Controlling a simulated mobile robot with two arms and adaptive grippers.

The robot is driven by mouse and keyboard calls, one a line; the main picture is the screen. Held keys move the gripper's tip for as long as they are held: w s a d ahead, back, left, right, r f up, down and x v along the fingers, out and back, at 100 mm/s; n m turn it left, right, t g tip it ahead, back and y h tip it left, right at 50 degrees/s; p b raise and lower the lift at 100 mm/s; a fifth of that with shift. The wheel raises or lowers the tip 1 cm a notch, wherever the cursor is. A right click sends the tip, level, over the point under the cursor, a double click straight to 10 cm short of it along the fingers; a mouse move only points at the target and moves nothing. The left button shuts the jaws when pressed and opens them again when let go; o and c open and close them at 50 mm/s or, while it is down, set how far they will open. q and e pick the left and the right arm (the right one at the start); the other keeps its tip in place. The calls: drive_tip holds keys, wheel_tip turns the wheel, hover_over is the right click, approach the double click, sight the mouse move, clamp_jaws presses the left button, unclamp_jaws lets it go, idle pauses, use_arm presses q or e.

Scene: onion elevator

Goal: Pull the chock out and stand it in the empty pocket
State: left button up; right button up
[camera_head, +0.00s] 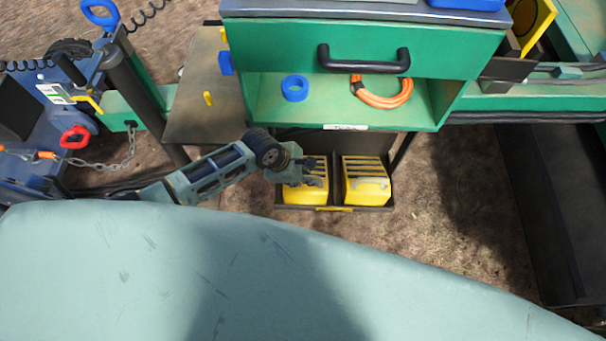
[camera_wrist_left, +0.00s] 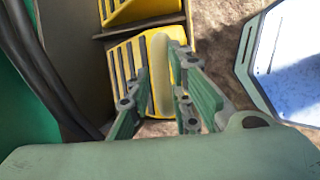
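A black two-pocket holder (camera_head: 336,207) under the green bench carries a yellow chock in each pocket. The left chock (camera_head: 305,189) is partly hidden by my left gripper (camera_head: 304,172); the right chock (camera_head: 366,186) shows slots and a pale handle. I see no empty pocket. In the left wrist view, my left gripper (camera_wrist_left: 161,72) has its fingers on either side of the pale handle (camera_wrist_left: 162,80) of the near yellow chock (camera_wrist_left: 126,62). The fingers look spread, with a small gap on the left side. My right gripper is not in view.
Above the holder, a green drawer with a black handle (camera_head: 364,62) overhangs a shelf (camera_head: 325,113) holding a blue ring (camera_head: 294,88) and an orange coil (camera_head: 383,94). A cart with chain and red hook (camera_head: 74,137) stands left. Brown floor (camera_head: 450,190) is clear right of the holder.

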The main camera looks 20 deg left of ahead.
use_arm(q)
drive_tip(key=o, duration=0.4)
drive_tip(key=shift+w+r, duration=0.1)
drive_tip(key=shift+c, duration=0.2)
drive_tip(key=shift+s+a+f, duration=0.1)
drive_tip(key=shift+s+f, duration=0.15)
drive_tip(key=v, duration=1.2)
drive_tip(key=shift+w+r, duration=0.1)
drive_tip(key=shift+r, duration=0.1)
